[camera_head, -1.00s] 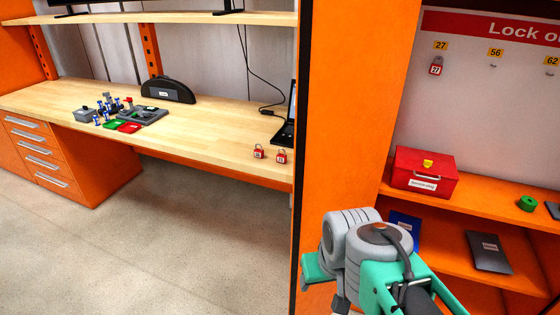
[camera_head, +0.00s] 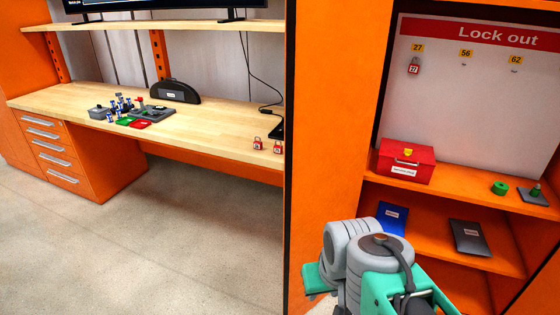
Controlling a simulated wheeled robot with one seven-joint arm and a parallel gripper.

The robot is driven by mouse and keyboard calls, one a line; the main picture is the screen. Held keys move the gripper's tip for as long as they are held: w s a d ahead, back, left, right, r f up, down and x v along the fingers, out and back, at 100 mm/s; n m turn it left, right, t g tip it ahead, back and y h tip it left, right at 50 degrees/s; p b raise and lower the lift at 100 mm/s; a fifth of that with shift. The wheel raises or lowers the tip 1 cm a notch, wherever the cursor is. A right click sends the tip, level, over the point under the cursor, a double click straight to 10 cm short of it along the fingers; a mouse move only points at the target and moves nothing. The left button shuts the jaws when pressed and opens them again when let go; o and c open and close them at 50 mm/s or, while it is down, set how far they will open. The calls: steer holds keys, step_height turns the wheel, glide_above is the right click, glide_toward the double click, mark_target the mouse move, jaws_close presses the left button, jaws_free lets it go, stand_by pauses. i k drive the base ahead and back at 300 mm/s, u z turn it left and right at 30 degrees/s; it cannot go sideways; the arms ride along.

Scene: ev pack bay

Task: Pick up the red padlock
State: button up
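Three red padlocks show in the head view. One red padlock (camera_head: 413,67) hangs on the lock-out board under the yellow label 27. Two more stand near the right end of the wooden bench: a left padlock (camera_head: 258,143) and a right padlock (camera_head: 278,147), the latter close to the cabinet's orange side panel. My arm is at the bottom right, in front of the cabinet, apart from all the padlocks. My gripper's fingers do not show clearly; only green and grey arm parts are seen.
The lock-out cabinet's orange side panel (camera_head: 334,130) stands between bench and board. A red box (camera_head: 406,161), a green roll (camera_head: 500,188) and a dark device (camera_head: 534,196) sit on its shelf. A blue folder (camera_head: 392,218) and dark tablet (camera_head: 470,238) lie below. The floor (camera_head: 180,245) before the bench is clear.

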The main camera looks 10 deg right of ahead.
mark_target(278, 149)
steer(key=u, duration=0.65)
steer(key=i, duration=0.5)
steer(key=u, duration=0.75)
steer(key=i, duration=1.85)
steer(key=z, duration=0.9)
steer(key=i, duration=0.6)
steer(key=z, duration=0.5)
